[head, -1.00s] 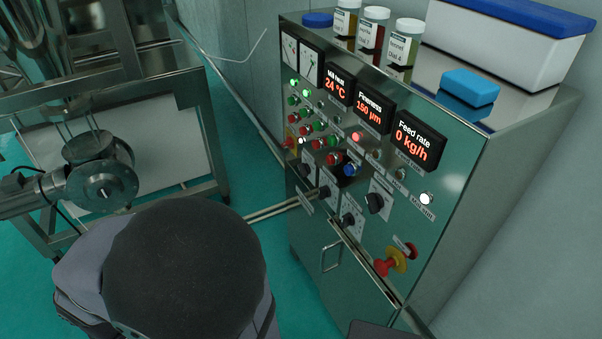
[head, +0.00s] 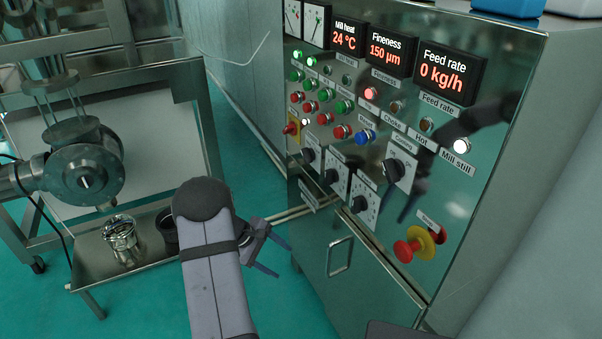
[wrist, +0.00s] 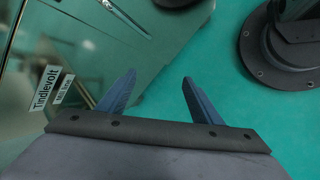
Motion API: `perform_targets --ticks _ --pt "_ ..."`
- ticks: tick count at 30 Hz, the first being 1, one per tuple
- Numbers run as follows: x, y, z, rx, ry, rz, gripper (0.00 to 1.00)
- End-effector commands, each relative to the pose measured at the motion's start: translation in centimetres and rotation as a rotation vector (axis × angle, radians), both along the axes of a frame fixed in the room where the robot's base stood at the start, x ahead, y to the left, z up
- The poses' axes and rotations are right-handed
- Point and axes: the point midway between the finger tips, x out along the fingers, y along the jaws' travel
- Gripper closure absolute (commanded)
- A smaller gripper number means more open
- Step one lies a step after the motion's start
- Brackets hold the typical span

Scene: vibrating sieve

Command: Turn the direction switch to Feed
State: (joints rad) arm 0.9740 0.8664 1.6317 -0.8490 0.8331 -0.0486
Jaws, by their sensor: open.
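The steel control cabinet (head: 470,215) carries several black rotary knobs low on its front. One larger knob on a white plate (head: 396,171) is at the right. Smaller knobs sit lower left, including one upper knob (head: 309,154), one middle knob (head: 333,174) and one lower knob (head: 360,202). Their labels are too small to read, so I cannot tell which is the direction switch. My gripper (head: 280,257) is open and empty, left of the cabinet and below the knobs, apart from them. In the wrist view, my gripper (wrist: 160,77) points over green floor beside the cabinet.
A red emergency stop (head: 408,247) on a yellow base juts out at lower right. Rows of lit buttons (head: 325,95) and three displays (head: 385,50) sit above the knobs. A tray with a metal cup (head: 120,235) stands at left. Green floor lies clear between.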

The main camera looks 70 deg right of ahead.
Motion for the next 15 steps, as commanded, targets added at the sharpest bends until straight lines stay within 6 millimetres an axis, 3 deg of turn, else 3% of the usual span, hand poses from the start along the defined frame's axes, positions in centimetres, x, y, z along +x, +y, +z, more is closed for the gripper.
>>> perform_targets --ticks 1,3,6,10,15 --pt "1.0 -3.8 1.9 -0.075 0.04 0.081 0.41" --pt "2.1 -8.5 5.4 -0.182 0.105 0.181 0.41" --pt "3.5 -13.8 11.7 -0.334 0.201 0.291 0.41" --pt "4.3 -17.5 18.0 -0.466 0.332 0.387 0.41" --pt "4.3 -18.8 21.3 -0.516 0.472 0.461 0.41"
